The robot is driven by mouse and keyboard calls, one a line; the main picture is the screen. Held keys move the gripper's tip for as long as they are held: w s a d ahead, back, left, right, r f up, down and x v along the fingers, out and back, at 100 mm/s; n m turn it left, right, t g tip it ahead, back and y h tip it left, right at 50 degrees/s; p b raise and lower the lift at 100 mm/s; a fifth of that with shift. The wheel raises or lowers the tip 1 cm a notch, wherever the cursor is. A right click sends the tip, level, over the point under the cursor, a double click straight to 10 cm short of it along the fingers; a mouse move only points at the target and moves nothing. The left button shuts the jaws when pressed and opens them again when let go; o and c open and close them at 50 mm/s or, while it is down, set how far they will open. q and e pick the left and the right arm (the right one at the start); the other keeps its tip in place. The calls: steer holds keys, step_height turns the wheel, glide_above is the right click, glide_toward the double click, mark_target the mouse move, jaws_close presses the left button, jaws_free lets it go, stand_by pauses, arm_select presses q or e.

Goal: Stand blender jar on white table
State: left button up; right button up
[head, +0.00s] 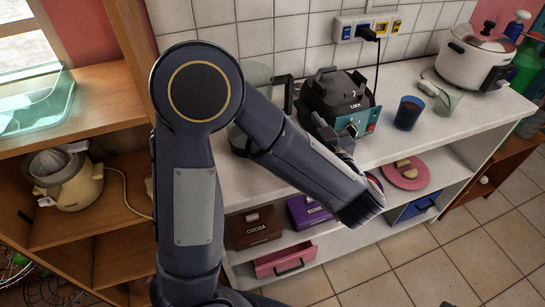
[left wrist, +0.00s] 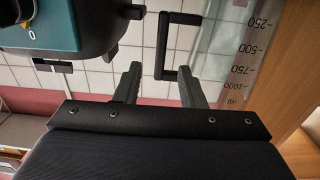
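The blender jar, clear with a black handle (head: 287,95), stands on the white table (head: 440,112) near the tiled wall. My left arm hides much of it in the head view. In the left wrist view the jar's clear wall with ml marks (left wrist: 238,50) is at the right, and its black handle (left wrist: 162,45) is beyond the fingertips, in line with the gap. My left gripper (left wrist: 158,82) is open and empty, its two fingers apart. My right gripper is not in view.
A black and teal appliance (head: 338,98) stands right of the jar; it also shows close in the left wrist view (left wrist: 50,25). A blue cup (head: 408,113) and a white cooker (head: 474,58) are farther right. Below, the shelf holds boxes and a pink plate (head: 405,174).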

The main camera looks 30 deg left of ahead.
arm_select(q)
steer(key=w+r+m+t+h, duration=0.2)
steer(key=w+r+t+h, duration=0.2)
steer(key=h, duration=0.4)
steer(key=s+a+f+m+g+h, duration=0.1)
steer(key=s+f+m+g+h, duration=0.35)
steer(key=s, duration=0.85)
steer(key=s+a+f+m+g+h, duration=0.15)
steer(key=s+f+g+h, duration=0.45)
steer(key=s, duration=0.7)
step_height(320, 180, up, 8)
steer(key=y+p, duration=0.1)
steer(key=p, duration=0.7)
steer(key=shift+w+d+f, duration=0.2)
steer(key=shift+d, duration=0.1)
